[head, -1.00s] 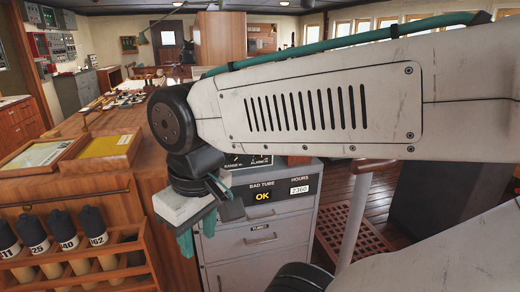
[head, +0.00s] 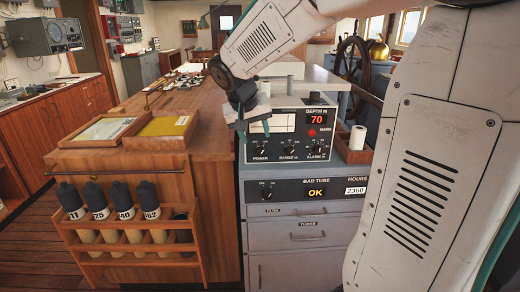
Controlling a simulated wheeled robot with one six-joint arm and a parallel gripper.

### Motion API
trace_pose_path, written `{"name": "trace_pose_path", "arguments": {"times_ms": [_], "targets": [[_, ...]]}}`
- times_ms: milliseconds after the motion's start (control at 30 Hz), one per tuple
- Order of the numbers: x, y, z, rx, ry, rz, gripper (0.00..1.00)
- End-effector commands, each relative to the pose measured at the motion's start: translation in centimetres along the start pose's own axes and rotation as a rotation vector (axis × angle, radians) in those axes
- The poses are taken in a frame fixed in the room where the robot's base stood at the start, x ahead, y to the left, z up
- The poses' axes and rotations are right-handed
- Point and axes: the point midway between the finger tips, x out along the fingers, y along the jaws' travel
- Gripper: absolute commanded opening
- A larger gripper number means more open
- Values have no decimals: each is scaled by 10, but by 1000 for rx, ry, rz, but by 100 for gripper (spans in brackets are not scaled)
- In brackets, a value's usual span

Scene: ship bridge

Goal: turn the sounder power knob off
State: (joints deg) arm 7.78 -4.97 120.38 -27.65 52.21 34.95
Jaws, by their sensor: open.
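The sounder (head: 334,138) is a grey box with a red depth readout of 70, a pale paper window and a row of dark knobs. Its power knob (head: 262,148) is at the lower left of the panel, above the label POWER. The knob's pointer is too small to read. My gripper (head: 253,127) is open and empty. It appears in front of the sounder's upper left corner, just above the power knob in the picture, and covers part of the paper window. I cannot tell how far it is from the panel.
The range knob (head: 290,149) and alarm knob (head: 318,149) are to the right. Below is a BAD TUBE panel (head: 310,191) with its own small knob. A paper roll (head: 357,137) stands at right. A wooden rack (head: 125,240) with dark-capped tubes is at lower left.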

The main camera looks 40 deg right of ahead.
Motion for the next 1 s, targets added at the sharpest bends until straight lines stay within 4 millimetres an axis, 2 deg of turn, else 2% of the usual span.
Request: {"name": "trace_pose_path", "arguments": {"times_ms": [100, 500, 667, 900, 933, 1000], "targets": [[12, 0, -5, 8, 3, 7, 48], [70, 1, -5, 8, 2, 6, 48], [80, 1, -5, 8, 4, 5, 48], [81, 0, -5, 7, 5, 5, 48], [81, 0, -5, 7, 5, 5, 46], [81, 0, -5, 7, 5, 5, 26]]}}
